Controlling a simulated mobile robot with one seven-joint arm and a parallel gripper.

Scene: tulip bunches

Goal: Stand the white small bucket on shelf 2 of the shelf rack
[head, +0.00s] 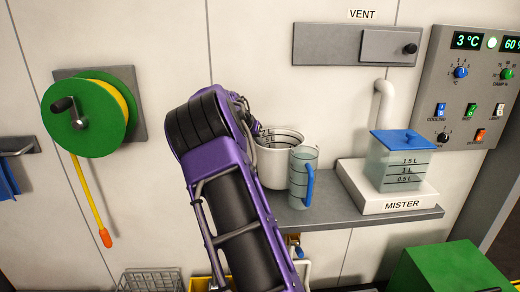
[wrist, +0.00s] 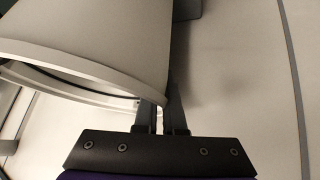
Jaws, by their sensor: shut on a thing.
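The white small bucket (head: 272,162), with dark level lines inside, shows in the head view just right of my arm, behind a clear jug. It is at the grey wall shelf; I cannot tell whether it touches it. In the wrist view the bucket (wrist: 95,40) fills the upper left, tilted in the picture. My gripper (wrist: 163,118) is shut on the bucket at its rim. In the head view my gripper is mostly hidden behind my purple arm. I cannot make out the shelf rack or its shelf 2 in either view.
A clear jug with a blue handle (head: 302,178) stands close in front of the bucket on the grey wall shelf (head: 340,216). The mister (head: 400,198) is to its right. A green box (head: 450,268) is lower right, a wire basket (head: 150,281) lower left, a hose reel (head: 95,115) left.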

